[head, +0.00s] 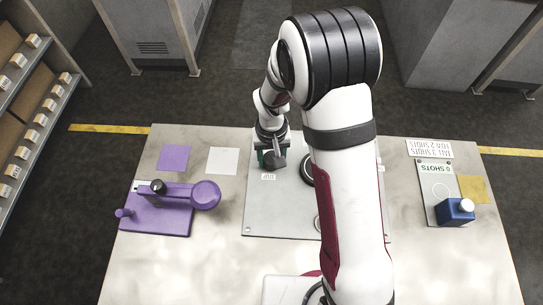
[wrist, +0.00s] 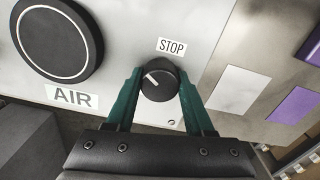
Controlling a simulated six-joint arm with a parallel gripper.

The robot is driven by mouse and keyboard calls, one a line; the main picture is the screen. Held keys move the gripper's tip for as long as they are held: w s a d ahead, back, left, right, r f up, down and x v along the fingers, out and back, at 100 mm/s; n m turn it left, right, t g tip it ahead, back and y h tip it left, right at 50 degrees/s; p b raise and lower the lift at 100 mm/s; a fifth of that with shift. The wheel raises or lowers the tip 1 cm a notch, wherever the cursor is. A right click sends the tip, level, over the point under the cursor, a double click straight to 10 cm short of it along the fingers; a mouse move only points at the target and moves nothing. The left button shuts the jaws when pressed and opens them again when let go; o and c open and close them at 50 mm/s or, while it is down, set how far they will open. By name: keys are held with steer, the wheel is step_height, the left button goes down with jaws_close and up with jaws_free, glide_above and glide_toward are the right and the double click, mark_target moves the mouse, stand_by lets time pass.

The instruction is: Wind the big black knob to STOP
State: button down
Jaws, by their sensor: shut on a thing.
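In the wrist view a round black knob (wrist: 159,80) with a short white pointer line stands on the grey metal panel (wrist: 205,40). The pointer aims up and left. The STOP label (wrist: 171,46) sits above the knob, slightly right of it, so the pointer is not on it. My gripper (wrist: 160,88) has its green fingers shut on the knob's two sides. In the head view my gripper (head: 272,157) is low over the panel's back left part, and it hides the knob.
A larger round black part (wrist: 57,40) with an AIR label (wrist: 72,97) is beside the knob; my arm partly covers it in the head view (head: 307,170). A purple lever fixture (head: 160,222) stands left. A blue block (head: 455,212) sits right on a shots plate (head: 437,180).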

steer(key=m, duration=1.2)
steer(key=shift+m, duration=0.3)
stand_by(0.3)
steer(key=shift+c, duration=1.4)
jaws_free()
step_height(320, 180, up, 16)
